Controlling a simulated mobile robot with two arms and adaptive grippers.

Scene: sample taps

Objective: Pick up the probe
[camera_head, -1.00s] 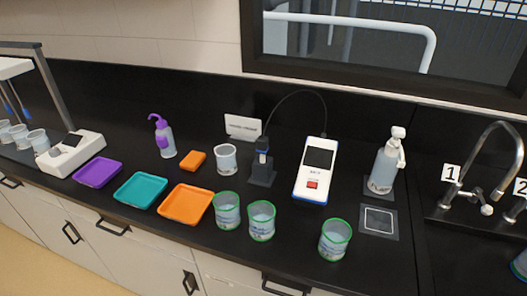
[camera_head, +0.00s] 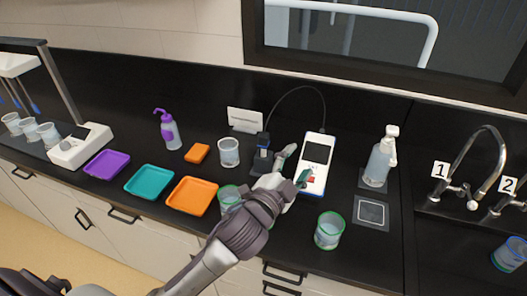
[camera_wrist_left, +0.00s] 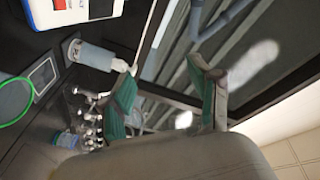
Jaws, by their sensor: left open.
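The probe (camera_head: 263,140) has a dark blue top and stands upright in a black holder (camera_head: 260,163). A thin black cable loops from it to the white meter (camera_head: 318,152), which has a dark screen and a red button. My left gripper (camera_head: 295,166) is open and empty, with teal pads on its fingers. In the head view it appears just right of the holder and in front of the meter. In the left wrist view the open fingers (camera_wrist_left: 163,90) have nothing between them, and the probe does not show there. My right gripper is in neither view.
A green-rimmed beaker (camera_head: 329,231) stands at front right; another (camera_head: 229,198) is partly hidden by my left arm. A clear beaker (camera_head: 229,153) stands left of the holder. Purple, teal and orange trays (camera_head: 192,196) lie left.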

